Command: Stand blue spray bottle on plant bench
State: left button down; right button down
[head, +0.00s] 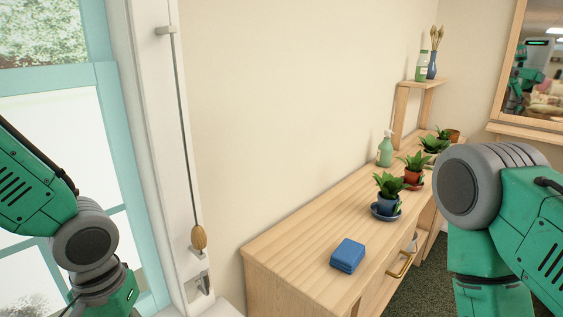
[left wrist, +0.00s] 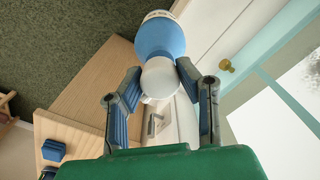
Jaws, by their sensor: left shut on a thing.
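The blue spray bottle (left wrist: 160,38) is in the left wrist view, with a blue body and a white top part. My left gripper (left wrist: 158,75) is shut on its white part, one finger on each side. In the head view my left forearm comes in at the lower left; its gripper and the bottle are below the frame. The plant bench (head: 300,238) is a light wooden bench along the wall, right of the window. My right arm shows at the right of the head view, its gripper out of frame.
On the bench are a folded blue cloth (head: 347,255), a blue-potted plant (head: 388,203), a red-potted plant (head: 413,176), a green spray bottle (head: 385,152) and plants farther back. A small shelf (head: 425,84) stands at the far end. The bench's near left part is clear.

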aim_at(326, 216)
jog(key=l+z, duration=0.1)
jog(key=z, duration=0.4)
jog(key=l+z, duration=0.1)
jog(key=z, duration=0.35)
jog(key=l+z, duration=0.1)
jog(key=z, duration=0.4)
jog(key=i+z, duration=0.1)
jog(key=z, duration=0.35)
jog(key=i+l+z, duration=0.1)
jog(key=z, duration=0.4)
jog(key=i+l+u, duration=0.15)
jog(key=i, duration=0.45)
jog(key=i+u, duration=0.3)
jog(key=i, duration=0.15)
jog(key=i+u, duration=0.35)
jog(key=i, duration=0.15)
jog(key=u, duration=0.4)
jog(key=i+l+u, duration=0.1)
jog(key=u, duration=0.35)
jog(key=l+u, duration=0.1)
jog(key=u, duration=0.3)
jog(key=i+l, duration=0.05)
